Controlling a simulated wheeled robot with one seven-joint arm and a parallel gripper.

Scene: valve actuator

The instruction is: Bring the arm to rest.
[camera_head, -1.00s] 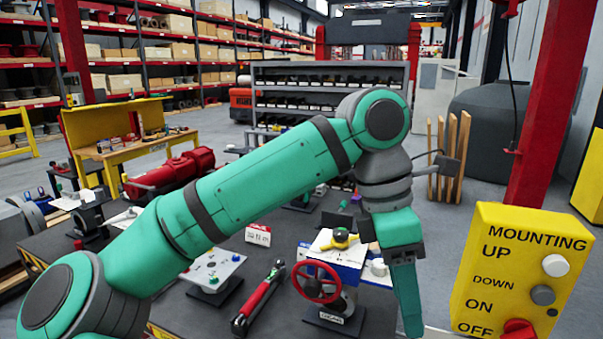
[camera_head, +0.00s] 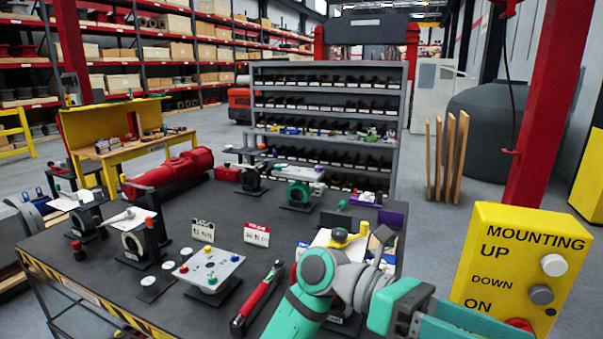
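My teal arm (camera_head: 300,312) is folded low at the bottom centre of the head view, over the front right of the dark workbench (camera_head: 215,225). My gripper (camera_head: 470,327) points right, at the bottom edge in front of the yellow control panel (camera_head: 500,255). Its fingers are partly cut off by the picture edge, so its opening is unclear. I see nothing held in it. The valve unit with a yellow top (camera_head: 340,237) stands on the bench behind my arm, which hides most of it.
A red-and-black tool (camera_head: 258,298) lies left of my arm. A plate with coloured knobs (camera_head: 208,268) and several valve parts stand on the bench. A red post (camera_head: 545,110) rises behind the panel. A grey shelf (camera_head: 325,105) stands behind the bench.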

